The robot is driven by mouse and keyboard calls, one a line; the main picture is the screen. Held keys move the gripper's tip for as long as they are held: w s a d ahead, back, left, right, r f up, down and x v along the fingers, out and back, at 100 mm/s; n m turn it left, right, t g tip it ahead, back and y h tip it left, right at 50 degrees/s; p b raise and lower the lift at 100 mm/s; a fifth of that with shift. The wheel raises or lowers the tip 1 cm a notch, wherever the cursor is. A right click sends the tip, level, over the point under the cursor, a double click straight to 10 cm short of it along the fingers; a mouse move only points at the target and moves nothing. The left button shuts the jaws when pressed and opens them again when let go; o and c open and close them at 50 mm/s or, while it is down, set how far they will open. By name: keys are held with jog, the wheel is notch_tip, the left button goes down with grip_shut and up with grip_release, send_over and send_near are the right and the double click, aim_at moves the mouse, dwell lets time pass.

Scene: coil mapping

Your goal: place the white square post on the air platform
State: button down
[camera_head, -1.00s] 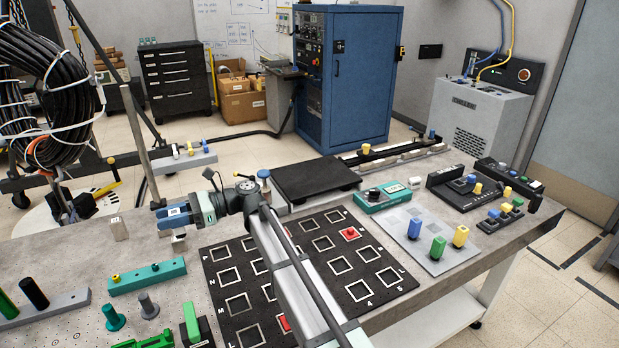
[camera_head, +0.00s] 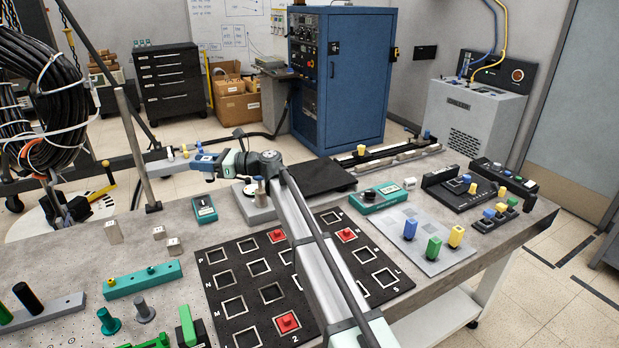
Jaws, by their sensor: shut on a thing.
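My gripper (camera_head: 203,163), with blue fingers, is raised over the left back part of the bench and points left. It is shut on a small pale thing (camera_head: 209,176), likely the white square post, mostly hidden by the fingers. A flat dark platform (camera_head: 325,174) lies at the back of the bench, to the right of the gripper and behind my arm. It looks bare, and I cannot tell for sure whether it is the air platform. Other small white blocks stand on the bench at left (camera_head: 114,231), (camera_head: 158,229), (camera_head: 174,246).
A black board with square outlines (camera_head: 232,306) and red pieces lies under my arm. A grey block (camera_head: 252,207) and a teal meter (camera_head: 204,209) stand behind it. A metal pole (camera_head: 134,140) rises at the left edge. Coloured posts stand on a grey plate (camera_head: 440,262) at right.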

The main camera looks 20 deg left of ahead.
jog(key=w+d+m+t+h, duration=0.2)
jog(key=w+d+m+t, duration=0.3)
jog(key=w, duration=0.8)
jog(key=w+d+m+t+h, duration=0.1)
jog(key=w+d+m+t, duration=0.35)
jog(key=w, duration=0.95)
jog(key=w+d+m+t+h, duration=0.2)
jog(key=w+d+t, duration=0.5)
jog(key=w, duration=0.6)
jog(key=shift+a+f, duration=0.2)
jog(key=shift+f, duration=7)
jog(key=shift+f, duration=0.1)
jog(key=c, duration=0.8)
grip_release()
jog(key=v, duration=1.2)
